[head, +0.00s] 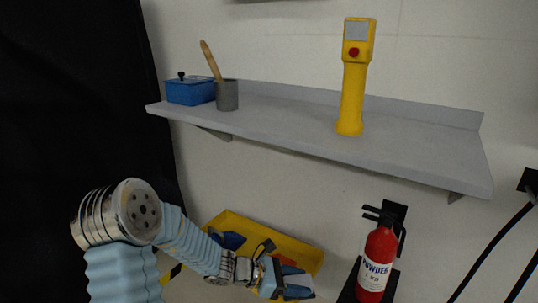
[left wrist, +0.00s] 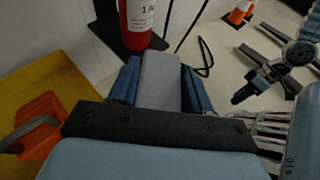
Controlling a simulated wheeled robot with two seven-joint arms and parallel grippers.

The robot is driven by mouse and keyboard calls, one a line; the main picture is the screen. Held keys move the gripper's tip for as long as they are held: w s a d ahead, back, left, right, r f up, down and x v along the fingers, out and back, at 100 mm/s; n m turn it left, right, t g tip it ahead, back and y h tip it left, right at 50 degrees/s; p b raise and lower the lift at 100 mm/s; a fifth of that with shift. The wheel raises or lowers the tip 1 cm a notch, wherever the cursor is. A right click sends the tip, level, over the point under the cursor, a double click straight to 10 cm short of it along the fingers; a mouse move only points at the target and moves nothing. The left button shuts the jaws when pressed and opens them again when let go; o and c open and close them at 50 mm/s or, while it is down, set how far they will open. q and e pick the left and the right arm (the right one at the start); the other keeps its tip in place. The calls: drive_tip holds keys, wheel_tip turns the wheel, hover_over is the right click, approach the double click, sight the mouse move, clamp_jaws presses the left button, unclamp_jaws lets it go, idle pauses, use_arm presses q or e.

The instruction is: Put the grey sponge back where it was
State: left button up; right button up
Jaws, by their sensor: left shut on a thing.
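The grey sponge (left wrist: 160,80) is a pale grey block in the left wrist view. My left gripper (left wrist: 160,88) is shut on it, with one blue finger on each side. In the head view my left gripper (head: 287,279) is low in the picture, at the right front part of a yellow tray (head: 228,219). The sponge is mostly hidden by the fingers there.
The tray holds a blue item (head: 232,240) and an orange item (left wrist: 40,118). A red fire extinguisher (head: 377,262) hangs right of the tray.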

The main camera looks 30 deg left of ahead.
sight(299, 280)
use_arm(q)
wheel_tip(299, 280, up, 9)
drive_tip(key=p, duration=0.6)
drive_tip(key=shift+f+p, duration=0.2)
drive_tip(key=shift+p, duration=0.1)
drive_tip(key=shift+d+f+b, duration=0.2)
drive_tip(key=shift+f+b, duration=0.3)
use_arm(e)
wheel_tip(299, 280, up, 8)
drive_tip(key=shift+s+a+f, duration=0.15)
drive_tip(key=shift+a+f, duration=0.1)
